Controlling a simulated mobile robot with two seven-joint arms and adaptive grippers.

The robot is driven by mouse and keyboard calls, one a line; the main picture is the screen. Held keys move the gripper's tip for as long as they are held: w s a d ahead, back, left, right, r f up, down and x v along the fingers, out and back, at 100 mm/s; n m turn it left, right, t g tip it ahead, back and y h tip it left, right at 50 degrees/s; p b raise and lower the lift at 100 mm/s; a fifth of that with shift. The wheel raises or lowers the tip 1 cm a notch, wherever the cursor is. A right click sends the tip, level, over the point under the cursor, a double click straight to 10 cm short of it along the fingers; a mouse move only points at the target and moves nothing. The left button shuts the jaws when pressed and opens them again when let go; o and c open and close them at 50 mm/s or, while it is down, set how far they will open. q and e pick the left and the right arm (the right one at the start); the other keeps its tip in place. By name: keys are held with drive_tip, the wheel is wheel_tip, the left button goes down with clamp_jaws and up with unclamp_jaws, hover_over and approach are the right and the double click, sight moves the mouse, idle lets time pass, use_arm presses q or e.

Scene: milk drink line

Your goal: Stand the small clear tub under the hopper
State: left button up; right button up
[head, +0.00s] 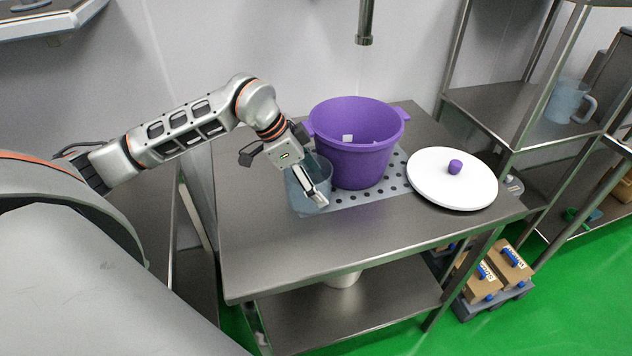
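The small clear tub (299,205) is bluish and see-through. It appears upright at the left end of the perforated plate, just left of the purple pot. My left gripper (313,190) comes in from above and left and overlaps the tub's rim and wall. One pale finger shows against the tub; the other is hidden, so I cannot tell whether the gripper is closed on the wall. My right gripper is not in view. I cannot identify a hopper for certain; a metal pipe end (364,38) hangs above the table against the wall.
The purple pot (358,165) stands on the perforated plate (398,180). A white lid (450,186) with a purple knob lies to its right. The steel table (330,250) is clear in front.

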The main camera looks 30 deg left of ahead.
use_arm(q)
drive_tip(key=shift+f, duration=0.1)
drive_tip(key=o, duration=2.1)
drive_tip(key=shift+c, duration=0.2)
